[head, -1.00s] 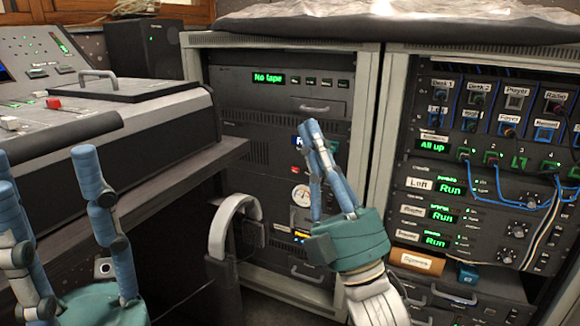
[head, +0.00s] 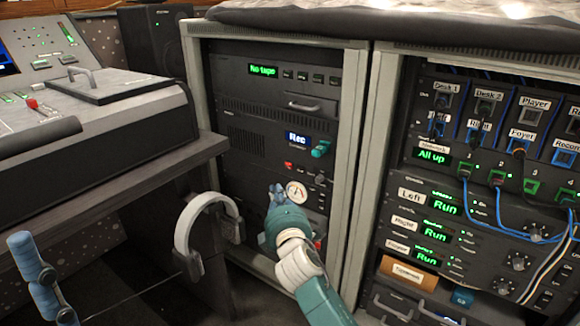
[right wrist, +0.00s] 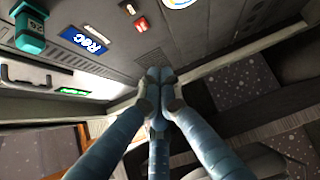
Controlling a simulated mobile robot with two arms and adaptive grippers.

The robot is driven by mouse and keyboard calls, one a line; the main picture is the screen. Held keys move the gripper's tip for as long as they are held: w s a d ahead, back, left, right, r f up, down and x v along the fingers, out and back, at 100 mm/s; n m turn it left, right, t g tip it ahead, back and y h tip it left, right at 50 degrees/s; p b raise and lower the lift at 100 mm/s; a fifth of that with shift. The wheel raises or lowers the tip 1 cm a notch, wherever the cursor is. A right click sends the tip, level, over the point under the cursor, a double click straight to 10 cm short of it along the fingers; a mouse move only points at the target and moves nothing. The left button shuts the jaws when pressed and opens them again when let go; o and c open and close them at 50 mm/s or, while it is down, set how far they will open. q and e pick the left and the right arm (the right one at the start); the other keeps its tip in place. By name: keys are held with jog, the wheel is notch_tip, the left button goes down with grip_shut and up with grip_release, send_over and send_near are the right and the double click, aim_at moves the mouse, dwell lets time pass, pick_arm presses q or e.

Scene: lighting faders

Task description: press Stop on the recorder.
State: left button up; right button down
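The unit with the blue Rec display (head: 298,138) is in the left rack; the display also shows in the right wrist view (right wrist: 85,40). A lit red button (head: 288,165) sits below it; it shows in the right wrist view (right wrist: 141,25) too, near a small white piece. I cannot read any Stop label. My right gripper (head: 277,190) is in front of this rack, lower left of the gauge. In the right wrist view its fingers (right wrist: 158,76) meet with nothing between them; contact with the panel cannot be told. One finger of my left gripper (head: 40,280) shows at lower left.
A teal plug (head: 320,149) sticks out right of the display. Above is a No tape unit (head: 263,69) with several small buttons and a handle (head: 304,106). Headphones (head: 208,225) hang at left. A mixing desk (head: 110,127) is left; a patch rack (head: 480,140) with cables is right.

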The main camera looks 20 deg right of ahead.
aim_at(300, 170)
jog(key=shift+f, duration=0.1)
jog(key=shift+w+d, duration=0.1)
jog(key=shift+w+d+b, duration=0.15)
jog(key=shift+w+d, duration=0.7)
jog(key=shift+d, duration=0.25)
jog(key=shift+w+d+b, duration=0.15)
jog(key=shift+w+d, duration=0.75)
jog(key=shift+d, duration=0.25)
jog(key=shift+w+d+b, duration=0.15)
jog(key=shift+w+d, duration=0.7)
jog(key=shift+d, duration=0.25)
jog(key=shift+w+d, duration=0.1)
jog(key=shift+w+d, duration=0.15)
jog(key=shift+d, duration=0.1)
jog(key=shift+w+d+p, duration=0.2)
jog(key=shift+d+p, duration=0.05)
jog(key=shift+p, duration=0.1)
jog(key=shift+s+a+p, duration=0.3)
jog(key=shift+s+a, duration=0.15)
jog(key=shift+a, duration=0.1)
